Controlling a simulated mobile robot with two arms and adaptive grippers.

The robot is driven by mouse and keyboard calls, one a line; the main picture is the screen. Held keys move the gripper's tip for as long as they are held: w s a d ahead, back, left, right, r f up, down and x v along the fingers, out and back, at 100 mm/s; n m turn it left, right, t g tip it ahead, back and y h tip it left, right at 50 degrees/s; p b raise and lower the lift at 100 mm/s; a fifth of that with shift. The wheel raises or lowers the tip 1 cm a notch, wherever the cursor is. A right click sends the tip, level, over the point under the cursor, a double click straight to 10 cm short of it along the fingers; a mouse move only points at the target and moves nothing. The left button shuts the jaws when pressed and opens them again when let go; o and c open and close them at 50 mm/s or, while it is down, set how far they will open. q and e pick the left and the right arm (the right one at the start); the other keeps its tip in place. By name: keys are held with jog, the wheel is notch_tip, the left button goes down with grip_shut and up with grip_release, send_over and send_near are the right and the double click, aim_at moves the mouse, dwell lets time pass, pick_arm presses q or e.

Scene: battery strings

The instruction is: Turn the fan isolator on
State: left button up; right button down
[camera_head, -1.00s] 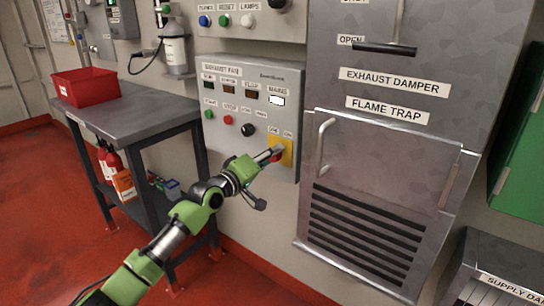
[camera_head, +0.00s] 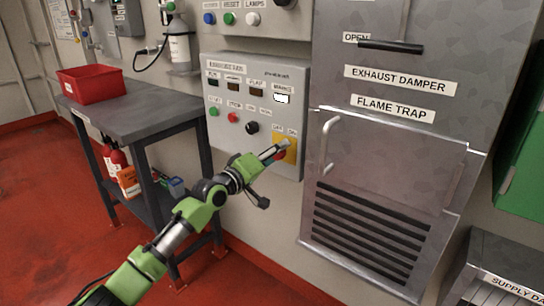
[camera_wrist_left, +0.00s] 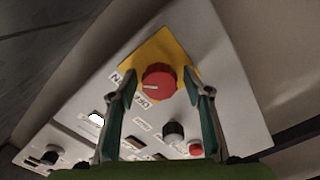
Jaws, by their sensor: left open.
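The fan isolator is a red rotary knob (camera_wrist_left: 158,82) on a yellow plate (camera_wrist_left: 157,54), with a white line on the knob's face. In the head view the yellow plate (camera_head: 291,154) is at the lower right of the grey exhaust fan panel (camera_head: 225,132), and the red knob (camera_head: 280,155) is partly hidden by my gripper. My left gripper (camera_head: 284,146) is at the plate. In the left wrist view its two fingers (camera_wrist_left: 160,84) are apart, one on each side of the knob. Whether they touch it is unclear. My right gripper is not in view.
Other buttons and a black knob (camera_head: 252,128) sit on the same panel. A metal flame trap cabinet with a handle (camera_head: 328,145) stands just right. A grey table (camera_head: 135,110) with a red bin (camera_head: 90,84) is at left.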

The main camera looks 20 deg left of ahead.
pick_arm(q)
jog(key=v, duration=1.2)
